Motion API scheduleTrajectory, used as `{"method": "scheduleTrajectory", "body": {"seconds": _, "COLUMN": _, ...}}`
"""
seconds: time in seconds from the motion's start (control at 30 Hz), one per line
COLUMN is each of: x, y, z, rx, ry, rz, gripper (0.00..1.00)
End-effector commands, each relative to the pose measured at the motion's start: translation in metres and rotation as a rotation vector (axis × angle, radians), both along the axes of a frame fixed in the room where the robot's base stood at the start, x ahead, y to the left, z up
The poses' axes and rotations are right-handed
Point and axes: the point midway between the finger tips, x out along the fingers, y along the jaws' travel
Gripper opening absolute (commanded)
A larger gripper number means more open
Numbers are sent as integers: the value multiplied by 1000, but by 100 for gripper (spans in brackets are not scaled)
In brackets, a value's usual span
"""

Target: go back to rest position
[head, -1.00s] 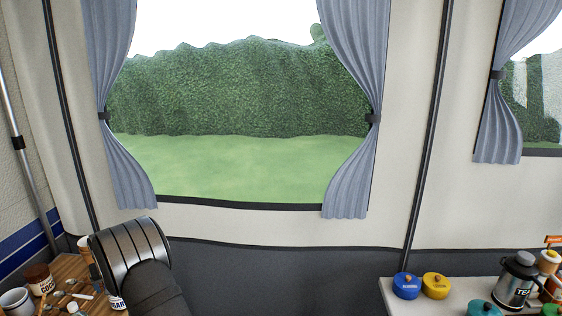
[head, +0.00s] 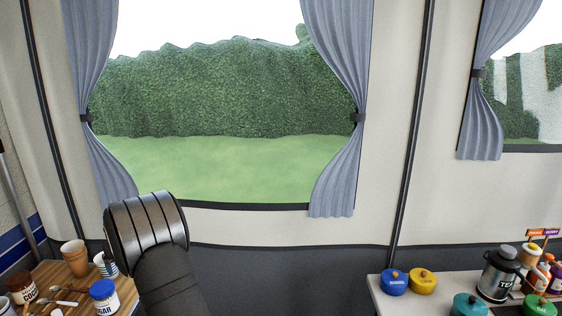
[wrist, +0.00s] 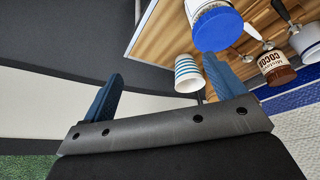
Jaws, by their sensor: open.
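My gripper (wrist: 162,90) shows in the wrist view with its two blue fingers spread wide apart and nothing held between them. In the head view only dark links of my arm show, rising in front of the window wall; the fingers are not visible there. In the wrist view the gripper points toward a wooden surface with jars and a striped cup, and one finger overlaps the cup's edge in the picture. I cannot tell how far apart they are in depth.
A wooden table (head: 72,277) at the lower left holds a sugar jar (head: 104,297), a cocoa jar (head: 22,288), spoons and a tan cup (head: 75,258). A white counter (head: 385,300) at the right holds a tea flask (head: 498,275), several coloured lidded pots and bottles.

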Motion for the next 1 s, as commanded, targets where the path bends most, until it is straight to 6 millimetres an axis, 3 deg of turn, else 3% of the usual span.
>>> {"method": "scheduleTrajectory", "body": {"seconds": 0.07, "x": 4, "y": -14, "z": 9, "rx": 1, "ry": -2, "rz": -2, "gripper": 88}}
{"method": "scheduleTrajectory", "body": {"seconds": 0.6, "x": 56, "y": -110, "z": 5, "rx": 1, "ry": 2, "rz": -133, "gripper": 88}}
{"method": "scheduleTrajectory", "body": {"seconds": 1.0, "x": 85, "y": -185, "z": 3, "rx": 2, "ry": 5, "rz": -233, "gripper": 88}}
